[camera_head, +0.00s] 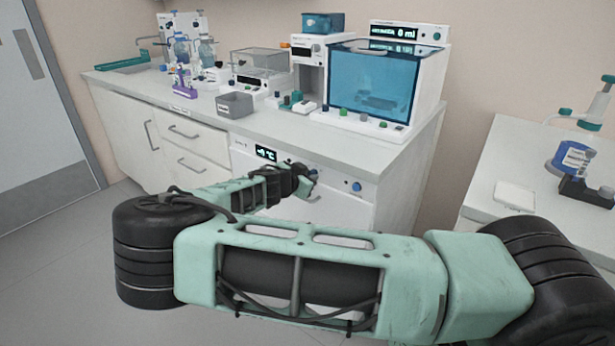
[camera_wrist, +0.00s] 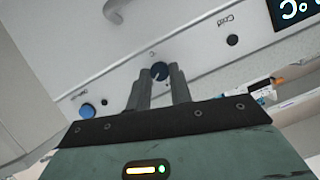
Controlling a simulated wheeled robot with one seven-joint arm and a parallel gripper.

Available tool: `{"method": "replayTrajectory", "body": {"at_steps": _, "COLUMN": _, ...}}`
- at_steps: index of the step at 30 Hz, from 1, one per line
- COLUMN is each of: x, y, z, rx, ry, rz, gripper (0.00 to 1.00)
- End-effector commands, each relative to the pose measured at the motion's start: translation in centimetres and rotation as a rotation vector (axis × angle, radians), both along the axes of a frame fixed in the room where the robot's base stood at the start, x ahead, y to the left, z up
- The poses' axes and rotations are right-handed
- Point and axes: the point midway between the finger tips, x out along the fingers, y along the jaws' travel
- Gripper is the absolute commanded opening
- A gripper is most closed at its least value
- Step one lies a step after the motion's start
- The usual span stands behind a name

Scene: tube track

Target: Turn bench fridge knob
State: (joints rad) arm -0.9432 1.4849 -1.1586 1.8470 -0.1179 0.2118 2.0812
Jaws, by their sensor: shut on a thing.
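The bench fridge (camera_head: 345,208) is a white unit under the counter, with a lit display (camera_head: 265,153) on its top control panel. My gripper (camera_head: 311,175) is at this panel, right of the display. The fingers hide part of the knob's sides. In the head view, my gripper covers this knob.
A brighter blue knob (camera_head: 357,186) sits at the panel's right end, also in the wrist view (camera_wrist: 87,111). A curved handle (camera_wrist: 115,10) is on the fridge front. The counter (camera_head: 270,122) above holds lab devices. Another bench (camera_head: 480,190) stands at right.

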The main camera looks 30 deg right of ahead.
Motion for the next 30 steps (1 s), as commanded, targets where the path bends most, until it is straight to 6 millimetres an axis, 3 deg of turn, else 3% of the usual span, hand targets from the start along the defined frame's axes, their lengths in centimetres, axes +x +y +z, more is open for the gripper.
{"method": "replayTrajectory", "body": {"at_steps": 11, "x": 0.20, "y": 0.11, "z": -0.14, "rx": -0.053, "ry": 0.152, "rz": 0.000, "gripper": 0.00}}
{"method": "replayTrajectory", "body": {"at_steps": 30, "x": 0.80, "y": 0.30, "z": -0.30, "rx": -0.258, "ry": 0.714, "rz": 0.000, "gripper": 0.00}}
